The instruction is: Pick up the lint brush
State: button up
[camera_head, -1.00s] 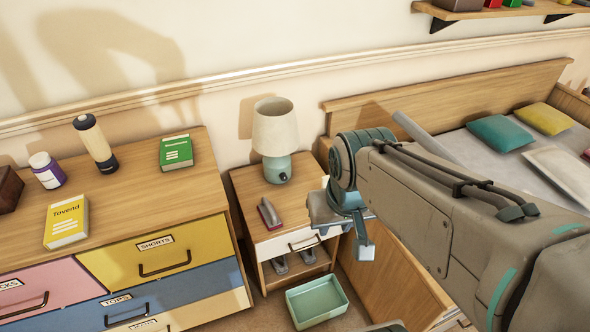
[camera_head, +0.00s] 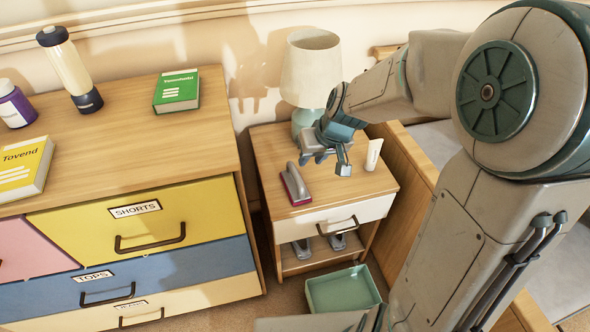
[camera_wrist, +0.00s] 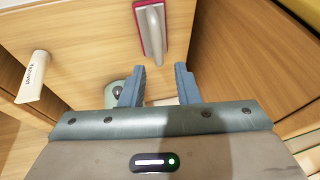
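The lint brush (camera_head: 296,185) lies on the left part of the nightstand top (camera_head: 345,192). It has a grey handle and a dark pink base. In the wrist view the lint brush (camera_wrist: 152,32) is at the top centre, beyond my fingertips and apart from them. My gripper (camera_head: 325,160) is above the nightstand, to the right of the brush in the head view. In the wrist view my gripper (camera_wrist: 158,82) has its two blue-grey fingers spread, with nothing held between them.
A lamp (camera_head: 311,70) stands at the back of the nightstand, close behind my gripper. A white tube (camera_head: 374,154) stands at the right. A dresser (camera_head: 150,150) is on the left. A green bin (camera_head: 342,288) sits on the floor in front.

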aim_at(297, 173)
jog(key=b+x, duration=0.1)
jog(key=x, duration=0.2)
jog(key=b+x, duration=0.1)
jog(key=x, duration=0.2)
jog(key=w+b+x, duration=0.1)
jog(key=x, duration=0.2)
jog(key=shift+w, duration=0.1)
jog(key=shift+w+b+x, duration=0.2)
jog(key=shift+b+x, duration=0.55)
jog(key=shift+x, duration=0.8)
jog(key=shift+w+b+x, duration=0.2)
jog(key=shift+b+x, duration=0.55)
jog(key=shift+x, duration=0.8)
jog(key=shift+d+r, duration=0.1)
jog(key=shift+r, duration=0.1)
grip_shut()
